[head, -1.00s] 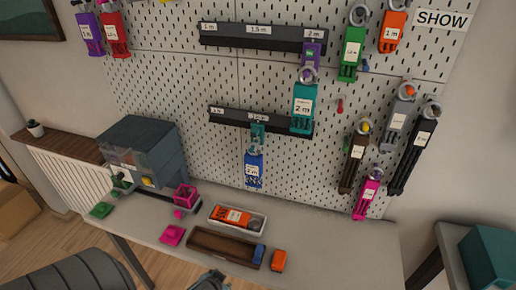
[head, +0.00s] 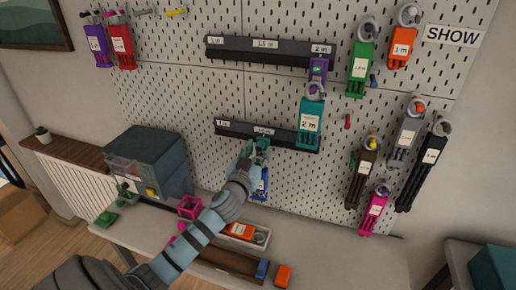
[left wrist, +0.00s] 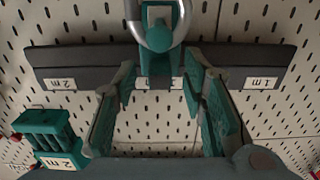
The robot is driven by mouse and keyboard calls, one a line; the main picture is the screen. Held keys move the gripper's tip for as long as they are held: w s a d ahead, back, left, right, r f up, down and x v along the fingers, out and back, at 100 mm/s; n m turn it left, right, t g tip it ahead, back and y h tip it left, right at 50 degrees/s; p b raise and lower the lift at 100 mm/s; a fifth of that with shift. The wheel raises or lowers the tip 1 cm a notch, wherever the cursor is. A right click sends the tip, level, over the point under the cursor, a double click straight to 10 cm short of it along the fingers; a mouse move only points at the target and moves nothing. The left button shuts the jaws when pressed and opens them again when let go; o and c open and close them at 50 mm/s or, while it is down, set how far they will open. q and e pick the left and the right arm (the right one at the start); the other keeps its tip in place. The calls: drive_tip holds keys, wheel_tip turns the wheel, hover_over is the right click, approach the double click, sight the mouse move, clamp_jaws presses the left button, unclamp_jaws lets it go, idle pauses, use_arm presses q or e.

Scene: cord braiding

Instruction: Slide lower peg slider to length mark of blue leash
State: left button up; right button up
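The lower rail (head: 225,128) is a dark bar on the pegboard, with length labels along its top. The teal lower peg slider (left wrist: 160,62) sits near the middle of it, by the middle label; a grey ring hangs over it. The blue leash (head: 263,183) hangs below the slider, partly hidden by my arm, and its label is unreadable. My left gripper (head: 257,150) is at the slider. In the left wrist view, which shows the rail upside down, the gripper (left wrist: 158,100) is open, its teal-padded fingers on either side of the slider. My right gripper is out of view.
A teal leash (head: 310,122) marked 2 m hangs over the lower rail's right end. The upper rail (head: 270,50) holds a purple slider (head: 318,68) near its 2 m mark. Other leashes hang further right. A table with a white tray (head: 262,238) stands below.

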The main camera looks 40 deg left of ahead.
use_arm(q)
drive_tip(key=shift+w+a, duration=0.1)
drive_tip(key=shift+w, duration=0.25)
drive_tip(key=shift+r, duration=0.1)
drive_tip(key=shift+s, duration=0.1)
clamp_jaws()
